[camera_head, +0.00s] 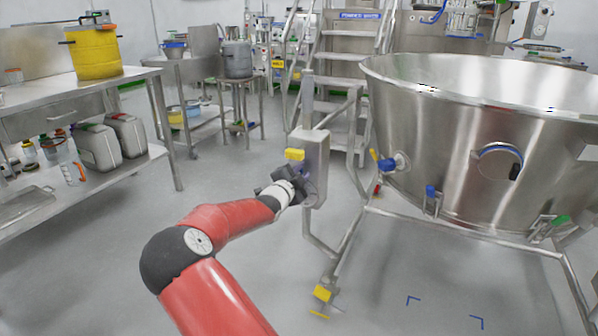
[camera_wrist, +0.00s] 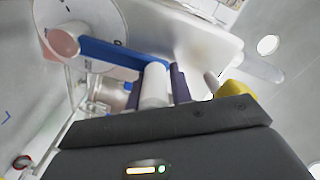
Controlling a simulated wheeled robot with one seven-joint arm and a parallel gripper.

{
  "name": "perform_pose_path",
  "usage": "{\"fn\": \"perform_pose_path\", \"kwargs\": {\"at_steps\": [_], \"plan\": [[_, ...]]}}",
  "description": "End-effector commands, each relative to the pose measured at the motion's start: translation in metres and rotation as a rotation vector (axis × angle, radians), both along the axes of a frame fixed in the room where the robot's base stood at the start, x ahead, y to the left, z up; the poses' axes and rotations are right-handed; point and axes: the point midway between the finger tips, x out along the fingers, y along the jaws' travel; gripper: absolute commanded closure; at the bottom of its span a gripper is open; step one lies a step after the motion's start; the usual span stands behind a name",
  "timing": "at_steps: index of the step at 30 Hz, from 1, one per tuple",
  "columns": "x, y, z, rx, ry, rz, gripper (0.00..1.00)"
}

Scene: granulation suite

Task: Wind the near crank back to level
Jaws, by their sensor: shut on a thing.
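The near crank shows in the wrist view as a blue arm (camera_wrist: 112,54) running from a reddish hub (camera_wrist: 62,42) to a pale round handle (camera_wrist: 155,86). A pale round dial plate (camera_wrist: 105,14) lies behind the hub. My gripper (camera_wrist: 156,84) is shut on the handle, with a dark finger on each side of it. In the head view, my gripper (camera_head: 281,188) is at the front of a grey gearbox (camera_head: 314,160) on the vessel's stand. The crank itself is mostly hidden there by my wrist.
A large steel vessel (camera_head: 460,150) on a tubular frame (camera_head: 450,232) fills the right. A yellow block (camera_head: 294,154) sits just above my gripper. A steel bench (camera_head: 110,80) with a yellow pot (camera_head: 94,52) stands left. Steps (camera_head: 350,60) are behind. The floor between is clear.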

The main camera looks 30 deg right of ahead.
Motion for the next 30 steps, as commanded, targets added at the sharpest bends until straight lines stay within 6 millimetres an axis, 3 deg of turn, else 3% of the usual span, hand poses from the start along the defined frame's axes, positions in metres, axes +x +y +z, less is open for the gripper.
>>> {"fn": "perform_pose_path", "kwargs": {"at_steps": [1, 19, 20, 24, 30], "plan": [[0.0041, 0.0107, -0.0126, 0.005, 0.034, 0.021, 1.0], [0.0024, 0.0129, -0.0105, -0.026, 0.064, 0.028, 1.0], [0.0024, 0.0129, -0.0105, -0.025, 0.064, 0.027, 0.77], [0.0024, 0.013, -0.0103, -0.023, 0.062, 0.027, 0.59], [0.0022, 0.0128, -0.0096, -0.021, 0.06, 0.027, 0.58]]}}
